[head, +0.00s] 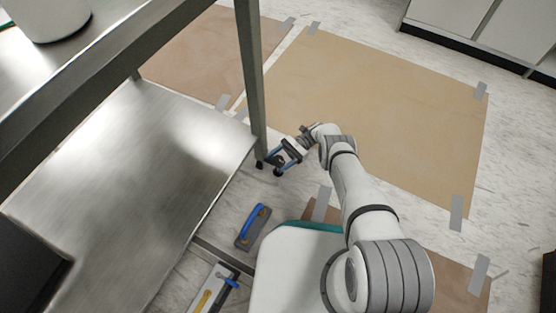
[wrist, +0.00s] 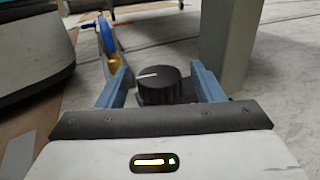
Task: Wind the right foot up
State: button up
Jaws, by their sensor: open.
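The foot shows in the wrist view as a round black knob (wrist: 162,84) with a white pointer line on top, set beside the grey table leg (wrist: 235,40). My gripper (wrist: 163,88) is open, with one blue finger on each side of the knob. I cannot tell whether either finger touches it. In the head view my gripper (head: 280,163) reaches low, close to the bottom of the steel table's near leg (head: 252,80). Small dark parts show there, partly hidden by the fingers.
The steel table's lower shelf (head: 130,165) lies left of my gripper. Taped brown floor sheets (head: 380,115) cover the floor behind and right.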

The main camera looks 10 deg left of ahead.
aim_at(279, 159)
notch_tip(279, 159, up, 10)
jog(key=p, duration=0.6)
